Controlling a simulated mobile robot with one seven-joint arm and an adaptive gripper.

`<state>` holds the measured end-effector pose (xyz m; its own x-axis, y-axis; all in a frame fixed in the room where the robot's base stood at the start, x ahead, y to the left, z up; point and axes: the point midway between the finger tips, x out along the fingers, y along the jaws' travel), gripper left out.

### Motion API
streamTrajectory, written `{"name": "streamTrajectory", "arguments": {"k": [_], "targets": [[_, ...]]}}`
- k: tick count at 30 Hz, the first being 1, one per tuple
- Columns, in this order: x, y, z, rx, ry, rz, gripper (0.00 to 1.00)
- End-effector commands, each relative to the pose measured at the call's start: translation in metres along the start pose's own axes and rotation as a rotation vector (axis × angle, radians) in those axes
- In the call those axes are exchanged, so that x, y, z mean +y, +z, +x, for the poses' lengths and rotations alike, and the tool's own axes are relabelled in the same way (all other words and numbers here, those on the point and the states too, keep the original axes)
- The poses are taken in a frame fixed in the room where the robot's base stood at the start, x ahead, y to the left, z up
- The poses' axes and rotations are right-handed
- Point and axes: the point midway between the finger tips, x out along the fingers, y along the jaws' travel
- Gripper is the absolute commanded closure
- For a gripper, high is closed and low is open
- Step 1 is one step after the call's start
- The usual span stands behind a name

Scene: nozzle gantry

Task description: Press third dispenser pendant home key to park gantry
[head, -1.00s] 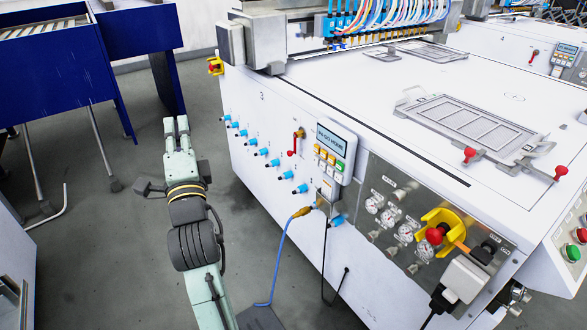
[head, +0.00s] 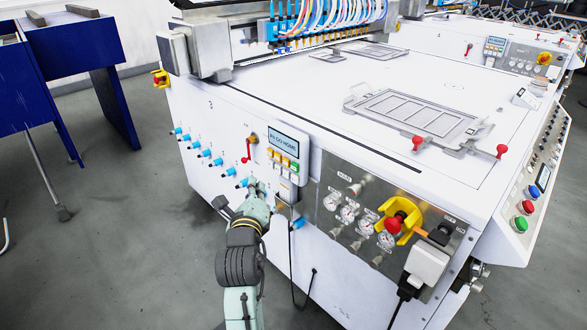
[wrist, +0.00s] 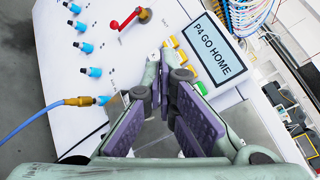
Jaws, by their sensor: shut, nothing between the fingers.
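The pendant (head: 286,148) is a white box on the front panel of the white machine, which is marked 3. Its screen (wrist: 213,49) reads "P4 GO HOME" in the wrist view. Below the screen are orange and yellow keys (head: 283,161), a green key (head: 294,168) and white keys; the green key (wrist: 200,88) also shows in the wrist view. My gripper (head: 257,187) is shut and empty, a little left of and below the keys in the head view. In the wrist view its fingertips (wrist: 167,66) overlap the lower keys and hide some; I cannot tell whether they touch.
A red lever (head: 246,150) and several blue fittings (head: 218,162) are left of the pendant. A blue hose (wrist: 35,119) with a brass connector runs low there. Gauges and a yellow-red switch (head: 395,218) are to the right.

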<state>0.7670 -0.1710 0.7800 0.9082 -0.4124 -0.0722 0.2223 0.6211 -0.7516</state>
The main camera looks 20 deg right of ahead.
Motion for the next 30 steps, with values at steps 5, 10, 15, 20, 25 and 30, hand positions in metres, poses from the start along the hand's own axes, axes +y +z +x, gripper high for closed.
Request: {"name": "streamTrajectory", "arguments": {"k": [5,10,15,20,25,30], "targets": [[-0.005,-0.003,0.006,0.000,0.000,-0.001,1.00],[-0.017,-0.013,0.020,0.002,-0.001,0.000,1.00],[-0.029,-0.026,0.038,0.001,-0.001,-0.001,1.00],[-0.038,-0.036,0.051,0.000,-0.001,0.000,1.00],[-0.043,-0.042,0.059,-0.001,0.000,0.000,1.00],[-0.045,-0.044,0.061,-0.002,0.000,-0.002,1.00]]}}
